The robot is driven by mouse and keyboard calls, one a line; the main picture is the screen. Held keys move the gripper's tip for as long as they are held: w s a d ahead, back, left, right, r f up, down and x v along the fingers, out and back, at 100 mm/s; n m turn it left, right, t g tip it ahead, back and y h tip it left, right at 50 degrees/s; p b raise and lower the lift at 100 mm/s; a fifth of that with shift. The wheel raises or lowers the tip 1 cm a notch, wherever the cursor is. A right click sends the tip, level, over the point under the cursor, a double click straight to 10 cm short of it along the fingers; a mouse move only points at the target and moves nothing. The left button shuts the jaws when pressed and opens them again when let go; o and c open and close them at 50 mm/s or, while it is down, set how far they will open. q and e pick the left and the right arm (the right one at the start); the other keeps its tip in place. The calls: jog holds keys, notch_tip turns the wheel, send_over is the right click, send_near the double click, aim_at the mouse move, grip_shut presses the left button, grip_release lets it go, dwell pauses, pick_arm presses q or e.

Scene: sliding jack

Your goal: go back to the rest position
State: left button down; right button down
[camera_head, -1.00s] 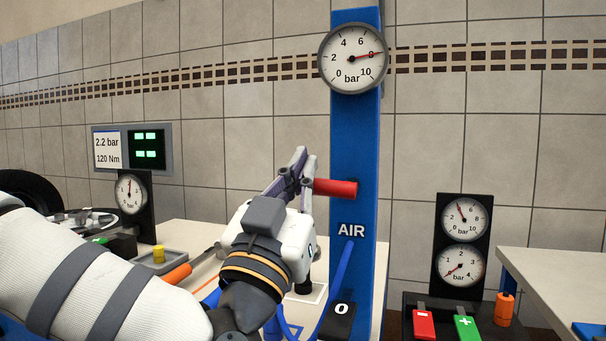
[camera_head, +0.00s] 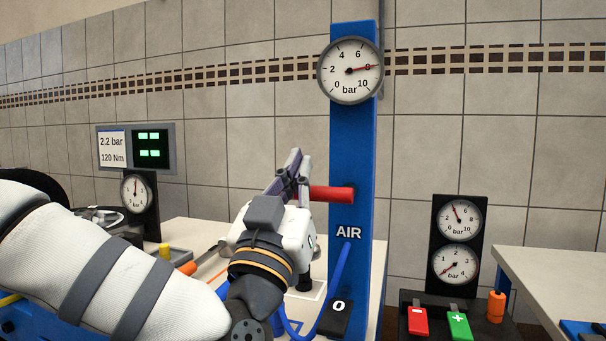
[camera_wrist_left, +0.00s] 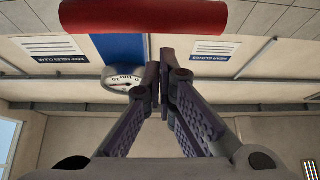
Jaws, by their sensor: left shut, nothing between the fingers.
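My left gripper (camera_head: 295,154) is raised in front of the blue air post (camera_head: 352,150), with its fingers pointing up. It is shut with nothing between the fingers. In the left wrist view the fingertips (camera_wrist_left: 162,65) meet just below the red lever (camera_wrist_left: 145,15), with a small gap showing in that picture. In the head view the red lever (camera_head: 333,194) sticks out left from the post, and its left end meets the outline of the gripper. I cannot tell from there whether they touch. My right gripper is not in view.
A round gauge (camera_head: 349,70) tops the post. A blue hose (camera_head: 336,285) hangs below beside my wrist. A bench (camera_head: 188,235) with tools lies behind my left arm. A gauge stand with red and green switches (camera_head: 439,320) and another table (camera_head: 550,275) are at the right.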

pick_arm(q)
jog(key=s+r+v, duration=0.1)
jog(key=v, duration=0.8)
notch_tip(320, 180, down, 24)
jog(key=m+g, duration=0.1)
jog(key=g, duration=0.8)
jog(key=s+a+f+g+y, duration=0.1)
jog(key=s+f+g, duration=0.25)
jog(key=f, duration=0.45)
jog(key=s+a+f+g+y, duration=0.1)
jog(key=s+a+f+g, duration=0.1)
jog(key=s+f, duration=0.35)
jog(key=s+a+f+n+g+y, duration=0.2)
jog(key=s+a+f+g, duration=0.35)
jog(key=s+f, duration=0.55)
jog(key=s+a+f+n+g+y, duration=0.1)
jog(key=s+a+f+g, duration=0.1)
jog(key=s+a, duration=0.3)
jog(key=s+a+f+n+g+y, duration=0.1)
jog(key=s+a+f+g+y, duration=0.1)
jog(key=s, duration=1)
jog(key=a+f+g, duration=0.1)
jog(key=a+g, duration=0.1)
jog(key=a, duration=0.1)
jog(key=shift+a, duration=0.2)
jog(key=shift+w, duration=0.1)
